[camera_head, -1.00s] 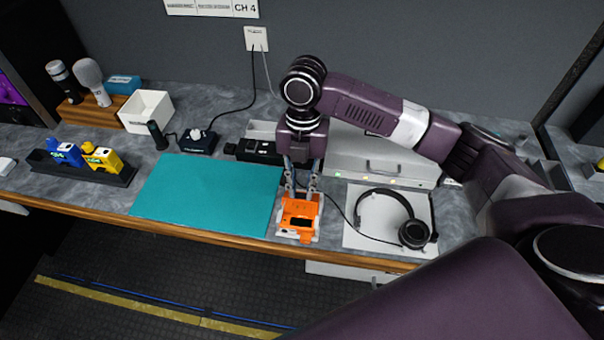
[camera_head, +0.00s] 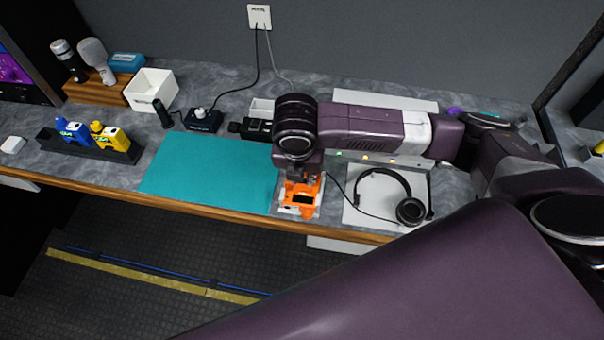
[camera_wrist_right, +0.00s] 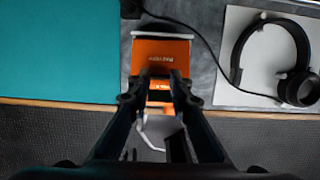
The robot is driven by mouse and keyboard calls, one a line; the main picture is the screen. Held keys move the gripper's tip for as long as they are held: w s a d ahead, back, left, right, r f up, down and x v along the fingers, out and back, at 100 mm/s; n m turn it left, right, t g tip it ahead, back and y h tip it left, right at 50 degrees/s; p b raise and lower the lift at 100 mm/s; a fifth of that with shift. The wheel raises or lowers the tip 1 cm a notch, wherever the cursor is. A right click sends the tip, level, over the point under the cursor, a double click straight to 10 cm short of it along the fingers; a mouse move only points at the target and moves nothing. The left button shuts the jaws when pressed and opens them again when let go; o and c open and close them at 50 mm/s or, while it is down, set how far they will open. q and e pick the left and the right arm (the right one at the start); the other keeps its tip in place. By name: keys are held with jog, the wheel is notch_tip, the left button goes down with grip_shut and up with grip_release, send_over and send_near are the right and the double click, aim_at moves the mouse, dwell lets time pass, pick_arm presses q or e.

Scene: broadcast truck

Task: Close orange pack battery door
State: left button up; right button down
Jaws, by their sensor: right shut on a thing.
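The orange pack (camera_head: 303,189) sits in a pale holder at the front edge of the counter, just right of the teal mat. Its front shows a dark opening. In the right wrist view, the orange pack (camera_wrist_right: 160,52) has white lettering, and an orange part continues between the fingertips. My right gripper (camera_wrist_right: 160,84) is shut on the pack at its near side. In the head view, my wrist hides most of the fingers. I cannot make out the battery door separately or tell how far it stands open. My left gripper is not in view.
The teal mat (camera_head: 208,180) is clear. Headphones (camera_head: 409,210) lie on a white sheet to the right, with their cable passing close to the pack. A dark rack (camera_head: 90,148) of blue and yellow packs stands at left. The counter edge is just in front.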

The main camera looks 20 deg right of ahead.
jog(key=shift+s+a+f, duration=0.1)
jog(key=shift+s+f, duration=0.25)
jog(key=c, duration=1.8)
grip_release()
jog(key=shift+o, duration=0.2)
jog(key=shift+w+r, duration=0.15)
jog(key=shift+w, duration=0.05)
jog(key=shift+r, duration=0.2)
jog(key=v, duration=1.1)
jog(key=shift+r, duration=0.3)
jog(key=shift+a, duration=0.1)
